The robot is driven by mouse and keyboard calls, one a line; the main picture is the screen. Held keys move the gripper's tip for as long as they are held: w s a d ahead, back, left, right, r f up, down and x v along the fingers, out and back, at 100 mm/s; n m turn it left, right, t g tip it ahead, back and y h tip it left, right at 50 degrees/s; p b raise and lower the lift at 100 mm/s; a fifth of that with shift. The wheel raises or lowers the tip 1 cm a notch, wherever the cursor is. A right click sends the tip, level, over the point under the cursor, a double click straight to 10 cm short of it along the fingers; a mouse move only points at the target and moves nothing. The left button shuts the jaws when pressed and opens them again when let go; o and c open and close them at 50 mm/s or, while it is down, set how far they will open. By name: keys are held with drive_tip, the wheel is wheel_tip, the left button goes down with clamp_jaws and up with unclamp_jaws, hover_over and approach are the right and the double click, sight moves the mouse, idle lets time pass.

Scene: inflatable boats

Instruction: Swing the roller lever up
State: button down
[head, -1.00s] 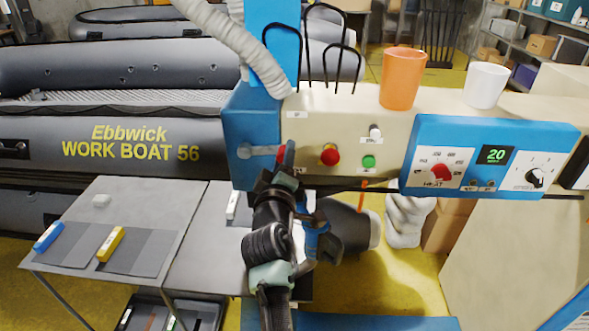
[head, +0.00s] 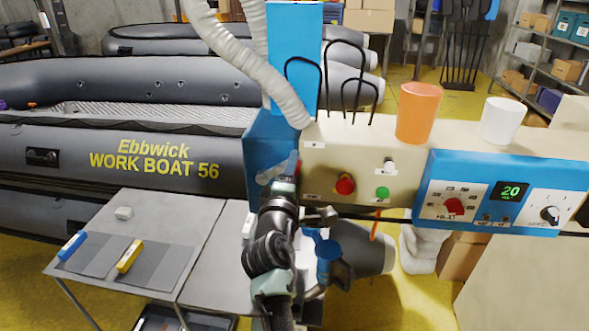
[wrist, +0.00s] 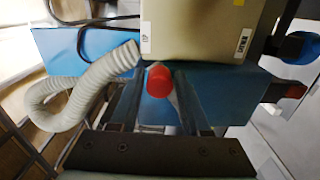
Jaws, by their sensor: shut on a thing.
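The roller lever (head: 268,177) is a grey arm on the blue end housing of the beige machine, left of the panel buttons. It slants up to the right. Its red knob (wrist: 159,82) shows between the fingers in the wrist view. My gripper (head: 288,170) is shut on the lever at its knob end, and my wrist and fingers hide part of that end in the head view. My gripper's fingers also show in the wrist view (wrist: 158,105).
A red button (head: 345,184) and a green button (head: 382,193) sit right of the lever. A blue heat panel (head: 500,192) is farther right. An orange cup (head: 417,112) and a white cup (head: 501,120) stand on top. A pale hose (head: 250,68) hangs above the lever.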

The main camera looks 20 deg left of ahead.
drive_tip(key=shift+a+r, duration=0.25)
drive_tip(key=shift+r, duration=0.2)
drive_tip(key=c, duration=0.5)
unclamp_jaws()
drive_tip(key=shift+s+f, duration=0.1)
drive_tip(key=shift+f, duration=0.1)
drive_tip(key=shift+f, duration=0.1)
drive_tip(key=b+v, duration=0.3)
drive_tip(key=v, duration=1)
